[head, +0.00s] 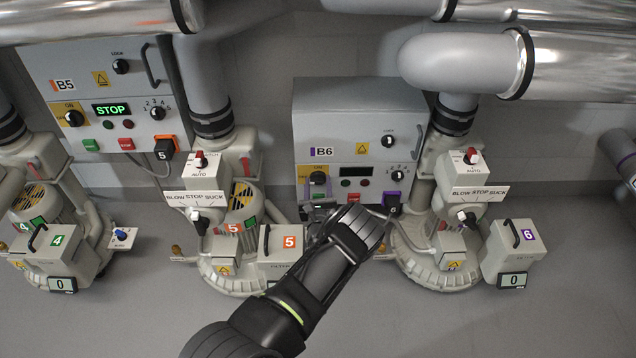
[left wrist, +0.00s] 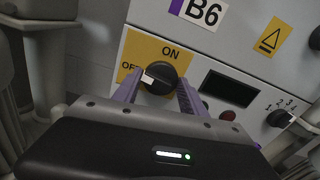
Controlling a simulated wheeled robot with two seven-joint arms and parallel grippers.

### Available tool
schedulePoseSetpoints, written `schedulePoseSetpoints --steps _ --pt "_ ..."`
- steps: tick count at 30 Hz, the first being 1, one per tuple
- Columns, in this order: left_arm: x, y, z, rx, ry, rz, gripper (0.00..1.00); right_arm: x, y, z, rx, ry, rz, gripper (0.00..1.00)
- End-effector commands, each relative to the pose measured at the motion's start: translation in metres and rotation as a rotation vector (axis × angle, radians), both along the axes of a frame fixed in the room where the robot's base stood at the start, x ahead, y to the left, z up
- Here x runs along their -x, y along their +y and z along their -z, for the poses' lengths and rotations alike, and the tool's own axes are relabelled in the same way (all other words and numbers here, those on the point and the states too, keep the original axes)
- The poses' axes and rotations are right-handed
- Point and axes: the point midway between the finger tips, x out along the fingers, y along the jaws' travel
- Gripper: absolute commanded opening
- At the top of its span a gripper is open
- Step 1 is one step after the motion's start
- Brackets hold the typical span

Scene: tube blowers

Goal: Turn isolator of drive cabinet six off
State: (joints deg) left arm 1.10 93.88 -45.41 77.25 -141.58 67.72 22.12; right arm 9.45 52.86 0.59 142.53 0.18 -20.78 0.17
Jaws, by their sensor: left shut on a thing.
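Drive cabinet B6 (head: 360,118) is a grey box on the wall, marked with a purple stripe. Its isolator is a black rotary knob (left wrist: 160,77) on a yellow plate (left wrist: 139,50) marked ON and OFF. The knob also shows at the cabinet's lower left in the head view (head: 317,178). My left gripper (left wrist: 160,88) is shut on the knob, a purple finger on each side. The knob's white mark points left, toward the partly hidden OFF label. The cabinet's display (left wrist: 229,88) is dark. My right gripper is not in view.
Cabinet B5 (head: 80,65) at left has a lit green STOP display (head: 111,110). Blower 5 (head: 236,240) and blower 6 (head: 440,240) stand below, on either side of my left arm. Large pipes (head: 460,62) run overhead. Floor at the lower right is clear.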

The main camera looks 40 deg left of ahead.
Motion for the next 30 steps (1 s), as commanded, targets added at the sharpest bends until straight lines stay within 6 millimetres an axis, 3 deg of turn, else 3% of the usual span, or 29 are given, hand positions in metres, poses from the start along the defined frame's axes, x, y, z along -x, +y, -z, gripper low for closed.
schedulePoseSetpoints --steps 9,23,24,30 --pt "0.0 -0.0011 0.0013 0.106 -0.076 0.002 0.09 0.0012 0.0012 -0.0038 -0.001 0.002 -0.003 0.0" --pt "0.0 -0.0012 0.0015 0.121 -0.089 0.001 0.09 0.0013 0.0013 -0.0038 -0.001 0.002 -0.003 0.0" --pt "0.0 -0.0012 0.0015 0.121 -0.089 0.001 0.51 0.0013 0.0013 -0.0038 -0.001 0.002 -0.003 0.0" --pt "-0.0001 -0.0007 0.0009 0.119 -0.088 0.001 0.67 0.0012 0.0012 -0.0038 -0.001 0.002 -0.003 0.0"
